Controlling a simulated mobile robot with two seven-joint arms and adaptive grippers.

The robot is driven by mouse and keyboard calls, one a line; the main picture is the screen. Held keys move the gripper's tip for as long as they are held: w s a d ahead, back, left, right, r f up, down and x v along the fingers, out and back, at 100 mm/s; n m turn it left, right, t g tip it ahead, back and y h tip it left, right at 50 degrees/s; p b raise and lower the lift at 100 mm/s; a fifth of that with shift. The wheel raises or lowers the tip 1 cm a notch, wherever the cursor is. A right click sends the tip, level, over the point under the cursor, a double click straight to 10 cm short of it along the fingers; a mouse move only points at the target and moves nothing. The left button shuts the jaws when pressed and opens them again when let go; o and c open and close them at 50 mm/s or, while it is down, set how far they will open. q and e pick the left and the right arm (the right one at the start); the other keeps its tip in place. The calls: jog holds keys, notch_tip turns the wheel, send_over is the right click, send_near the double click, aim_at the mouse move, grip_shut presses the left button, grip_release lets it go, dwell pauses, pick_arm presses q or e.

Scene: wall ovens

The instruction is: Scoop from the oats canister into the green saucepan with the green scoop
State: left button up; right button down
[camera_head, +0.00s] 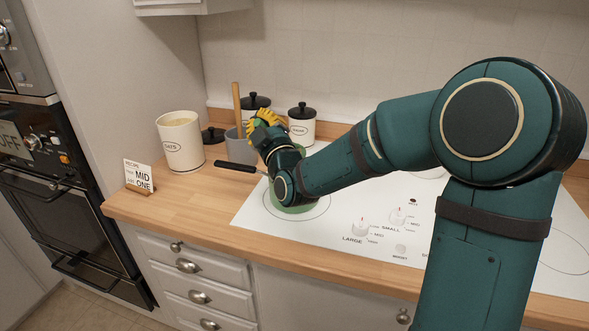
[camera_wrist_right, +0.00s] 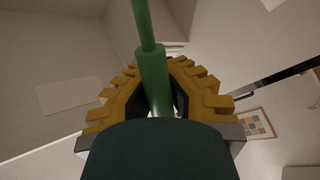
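The white oats canister (camera_head: 180,145) stands open on the wooden counter at the left, with pale contents near its rim. The green saucepan (camera_head: 291,208) sits on the white cooktop, mostly hidden behind my right arm; its black handle points left. My right gripper (camera_head: 263,121), with yellow fingers, is above the back of the saucepan, right of the canister. In the right wrist view, its fingers (camera_wrist_right: 160,85) close around the green scoop's handle (camera_wrist_right: 152,70). The scoop's bowl cannot be made out. My left gripper is not in view.
A grey crock (camera_head: 240,146) with a wooden utensil stands between canister and gripper. Black-lidded canisters (camera_head: 301,128) stand behind, and a loose black lid (camera_head: 212,135) lies by the oats. A recipe card (camera_head: 139,175) stands at the counter's left edge. The counter before the canister is clear.

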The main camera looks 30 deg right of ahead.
jog(key=shift+s+a+f+n+t+y, duration=0.15)
jog(key=shift+a+f+n+y, duration=0.2)
jog(key=shift+a+f+n, duration=0.4)
jog(key=shift+a+f+n+t+y, duration=0.15)
jog(key=shift+a+f+n+y, duration=0.25)
jog(key=shift+a+n, duration=0.5)
dwell(1.6)
jog(key=shift+a+f+n+b, duration=0.1)
jog(key=shift+f+n+b, duration=0.4)
jog(key=shift+n, duration=0.25)
jog(key=shift+a+f+n+y, duration=0.35)
jog(key=shift+f+n+y, duration=0.1)
jog(key=shift+f+n, duration=0.3)
jog(key=shift+a+f+n+y, duration=0.35)
jog(key=shift+f+n+y, duration=0.15)
jog(key=shift+n, duration=0.35)
jog(key=shift+a+f+n+y, duration=0.4)
jog(key=shift+f+n, duration=0.25)
jog(key=shift+n, duration=0.15)
dwell(1.6)
